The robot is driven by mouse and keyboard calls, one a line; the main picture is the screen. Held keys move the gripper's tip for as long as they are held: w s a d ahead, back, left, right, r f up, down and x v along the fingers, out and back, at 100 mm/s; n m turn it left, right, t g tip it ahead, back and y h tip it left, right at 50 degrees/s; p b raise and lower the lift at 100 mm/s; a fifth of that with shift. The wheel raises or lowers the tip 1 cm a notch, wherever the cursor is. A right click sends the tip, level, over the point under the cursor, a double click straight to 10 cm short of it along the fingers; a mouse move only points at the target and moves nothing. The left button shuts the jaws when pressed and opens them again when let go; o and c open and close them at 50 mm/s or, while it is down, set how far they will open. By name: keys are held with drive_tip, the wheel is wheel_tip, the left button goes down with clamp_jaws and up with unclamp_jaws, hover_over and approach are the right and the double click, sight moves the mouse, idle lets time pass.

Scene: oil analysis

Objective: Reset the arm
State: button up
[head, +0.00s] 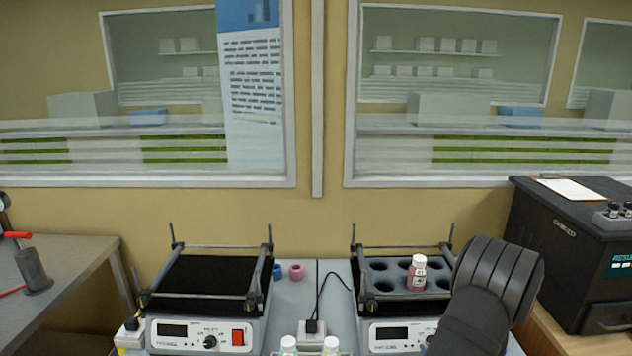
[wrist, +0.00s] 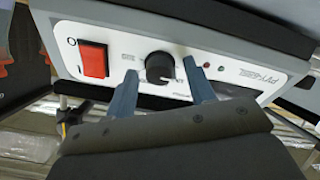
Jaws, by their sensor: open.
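My gripper (wrist: 162,68) is open and empty in the wrist view. Its two blue-grey fingers point at a shaker's front panel (wrist: 225,68), one on each side of the black knob (wrist: 160,67); I cannot tell whether they touch it. A red switch (wrist: 94,60) is beside the knob. In the head view my dark arm covers the right part of the right shaker's panel (head: 390,338), and my fingers are hidden behind it.
A bottle with a red label (head: 417,272) stands in the right shaker's rack (head: 400,292). The left shaker (head: 205,290) has an empty black platform. Two vial tops (head: 331,345) show at the front. A black analyzer (head: 560,250) stands at right.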

drive_tip(key=v, duration=1.8)
drive_tip(key=x, duration=1.8)
drive_tip(key=shift+a, duration=0.1)
drive_tip(key=s+r+m+h, duration=0.1)
drive_tip(key=s+r+m, duration=0.2)
drive_tip(key=s+m, duration=0.5)
drive_tip(key=shift+s+a+r, duration=0.3)
drive_tip(key=shift+a+r, duration=0.05)
